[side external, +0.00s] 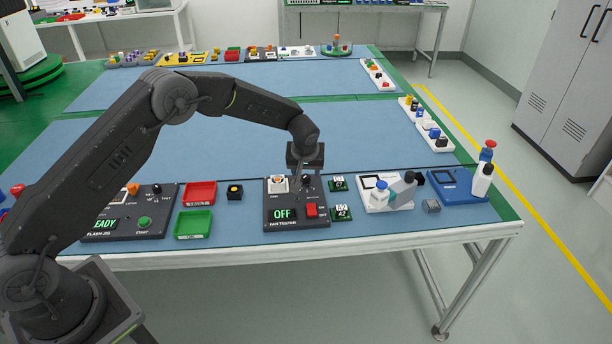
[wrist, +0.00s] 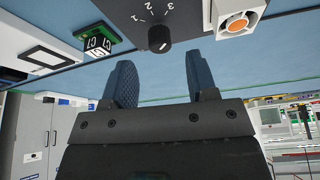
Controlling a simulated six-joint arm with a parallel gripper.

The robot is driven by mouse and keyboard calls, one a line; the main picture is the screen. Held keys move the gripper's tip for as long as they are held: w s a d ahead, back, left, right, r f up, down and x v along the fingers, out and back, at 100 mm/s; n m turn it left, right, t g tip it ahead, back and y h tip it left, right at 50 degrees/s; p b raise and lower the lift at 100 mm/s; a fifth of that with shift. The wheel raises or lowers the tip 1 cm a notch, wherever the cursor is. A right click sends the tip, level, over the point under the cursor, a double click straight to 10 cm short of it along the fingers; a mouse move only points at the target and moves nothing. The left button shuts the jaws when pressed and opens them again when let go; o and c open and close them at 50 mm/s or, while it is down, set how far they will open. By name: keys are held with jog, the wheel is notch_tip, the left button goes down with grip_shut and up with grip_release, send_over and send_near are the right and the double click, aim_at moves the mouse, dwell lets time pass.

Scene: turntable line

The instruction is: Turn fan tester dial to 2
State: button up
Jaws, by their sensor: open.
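The fan tester (side external: 268,222) is a dark box near the table's front edge. Its green display (side external: 283,214) reads OFF. The black round dial (wrist: 160,37) shows in the wrist view, with 1, 2 and 3 printed in an arc beside it. A short light mark shows on the dial, but I cannot tell surely which number it points to. My gripper (wrist: 162,78) is open and empty, its two fingers apart with the dial ahead between their lines, not touching it. In the side view my gripper (side external: 305,168) is just above the dial's area and partly hides it.
A small fan (wrist: 240,18) with an orange hub sits on the tester beside the dial. Green number boards (side external: 341,213) lie just right; red (side external: 199,194) and green (side external: 193,224) trays lie left. The blue mat behind is clear.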

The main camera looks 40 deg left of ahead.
aim_at(306, 176)
jog(key=shift+x, duration=2.15)
jog(key=c, duration=0.9)
